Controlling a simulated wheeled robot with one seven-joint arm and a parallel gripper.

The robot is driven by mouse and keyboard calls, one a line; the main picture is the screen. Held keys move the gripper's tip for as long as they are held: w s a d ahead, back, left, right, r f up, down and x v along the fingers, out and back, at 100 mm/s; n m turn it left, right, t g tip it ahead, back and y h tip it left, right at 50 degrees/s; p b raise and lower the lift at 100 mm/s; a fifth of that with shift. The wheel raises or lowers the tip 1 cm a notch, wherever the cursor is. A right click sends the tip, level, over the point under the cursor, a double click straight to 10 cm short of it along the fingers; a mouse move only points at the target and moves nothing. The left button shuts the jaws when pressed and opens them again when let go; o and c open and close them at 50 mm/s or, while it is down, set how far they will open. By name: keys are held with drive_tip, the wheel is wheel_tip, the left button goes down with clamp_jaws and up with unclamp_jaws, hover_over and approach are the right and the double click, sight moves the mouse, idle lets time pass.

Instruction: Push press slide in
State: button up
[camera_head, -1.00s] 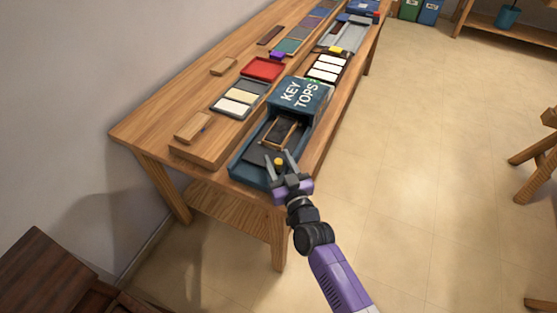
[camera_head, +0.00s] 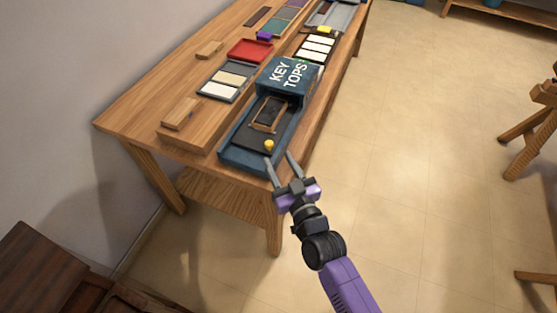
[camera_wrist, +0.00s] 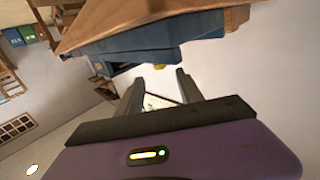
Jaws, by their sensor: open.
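The blue press (camera_head: 231,155) stands at the near end of the wooden bench, with a raised hood (camera_head: 291,75) lettered "KEY TOPS". A dark slide (camera_head: 251,138) with a yellow knob (camera_head: 269,145) and a wooden frame (camera_head: 270,113) lies in its open tray, in front of the hood. My gripper (camera_head: 280,164) is open and empty, just off the tray's near right edge.
A tray with pale strips (camera_head: 219,90), a red tray (camera_head: 250,50) and wooden blocks (camera_head: 179,113) lie left of the press. White key tops (camera_head: 316,48) sit behind it. The floor (camera_head: 410,200) right of the bench is clear.

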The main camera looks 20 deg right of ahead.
sight(272, 145)
drive_tip(key=shift+s, duration=0.1)
drive_tip(key=shift+s+d+r+m, duration=0.15)
drive_tip(key=shift+s+d+r, duration=0.1)
drive_tip(key=shift+s, duration=0.3)
drive_tip(key=shift+s+d+r+m, duration=0.1)
drive_tip(key=shift+s+r+m, duration=0.1)
drive_tip(key=shift+s, duration=0.35)
drive_tip(key=d+f+g+y+b, duration=0.15)
drive_tip(key=d+f+b, duration=0.25)
drive_tip(key=b, duration=0.8)
drive_tip(key=w+r+n+y+b, duration=0.1)
drive_tip(key=n+y+b, duration=0.1)
drive_tip(key=w+a+r+n+y+b, duration=0.1)
drive_tip(key=w+r+n+y+b, duration=0.1)
drive_tip(key=shift+y, duration=0.35)
drive_tip(key=shift+w+a+n+y, duration=0.15)
drive_tip(key=shift+a+n+y, duration=0.15)
drive_tip(key=shift+a+n, duration=0.2)
drive_tip(key=p+x, duration=0.1)
drive_tip(key=x, duration=0.6)
drive_tip(key=shift+w, duration=0.25)
